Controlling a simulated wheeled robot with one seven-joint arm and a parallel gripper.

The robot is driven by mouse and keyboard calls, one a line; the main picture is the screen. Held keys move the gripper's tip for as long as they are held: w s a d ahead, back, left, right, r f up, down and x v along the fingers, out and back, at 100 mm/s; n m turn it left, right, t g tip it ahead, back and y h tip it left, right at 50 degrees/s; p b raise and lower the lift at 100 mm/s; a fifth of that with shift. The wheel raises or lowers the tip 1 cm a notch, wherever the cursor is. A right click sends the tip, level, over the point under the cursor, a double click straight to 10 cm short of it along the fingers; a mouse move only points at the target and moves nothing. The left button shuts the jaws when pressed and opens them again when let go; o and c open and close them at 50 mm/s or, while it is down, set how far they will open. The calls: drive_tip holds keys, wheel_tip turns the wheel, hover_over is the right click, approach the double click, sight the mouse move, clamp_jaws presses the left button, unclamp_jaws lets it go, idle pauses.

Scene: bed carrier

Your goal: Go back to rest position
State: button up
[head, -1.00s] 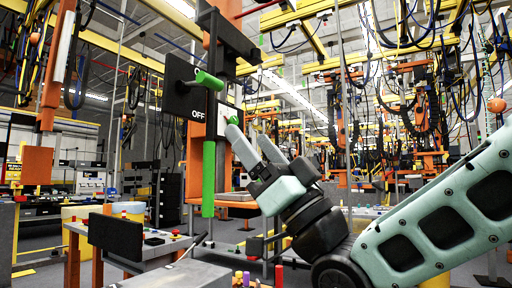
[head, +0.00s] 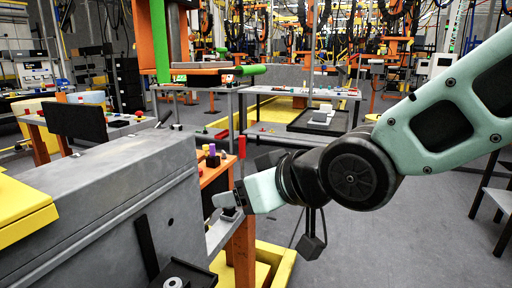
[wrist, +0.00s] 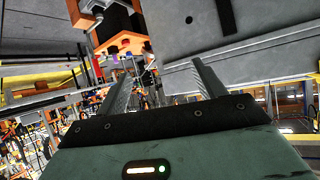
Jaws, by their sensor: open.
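My gripper (head: 226,203) is low in the middle of the head view, at the end of my pale green arm. Its fingers point left, close beside the right end of a grey metal cabinet (head: 120,195). I cannot tell from this view whether they touch it. In the wrist view, the two fingers of my gripper (wrist: 162,88) stand wide apart with nothing between them. A grey surface fills the upper right beyond them.
A small orange stand (head: 212,176) with purple and red pieces is just behind my gripper. A yellow block (head: 22,208) is at the left. Grey tables (head: 300,138) stand behind. Open floor (head: 400,235) lies to the right.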

drive_tip(key=s+d+f+g+h, duration=0.8)
drive_tip(key=s+d+f, duration=0.4)
drive_tip(key=s+d, duration=0.4)
wheel_tip(320, 180, up, 17)
drive_tip(key=s+p, duration=0.1)
drive_tip(key=p, duration=1.6)
drive_tip(key=shift+s+m, duration=0.3)
drive_tip(key=shift+s, duration=0.05)
drive_tip(key=shift+a, duration=0.1)
